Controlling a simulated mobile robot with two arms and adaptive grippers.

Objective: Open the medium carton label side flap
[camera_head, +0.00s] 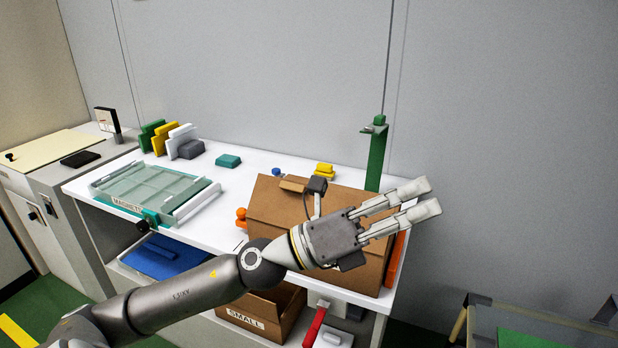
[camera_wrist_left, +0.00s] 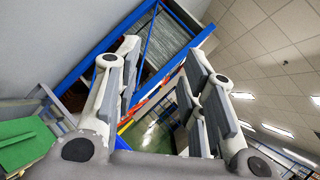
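A brown carton (camera_head: 268,208) stands on the white worktop. No label shows on its visible sides, and my left arm and gripper hide much of its top and front. A small brown piece (camera_head: 293,184) shows at its back edge; I cannot tell whether it is a flap. My left gripper (camera_head: 428,198) is above the carton's right side, its fingers pointing right, past the carton's edge. The fingers are apart with nothing between them; the left wrist view also shows this gap (camera_wrist_left: 163,60). My right gripper is not in view.
A carton marked SMALL (camera_head: 262,309) sits on the shelf below. A green post (camera_head: 377,155) rises behind the carton. Orange pieces (camera_head: 241,217) touch or flank its left side. Right of the worktop is a gap before another stand (camera_head: 540,325).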

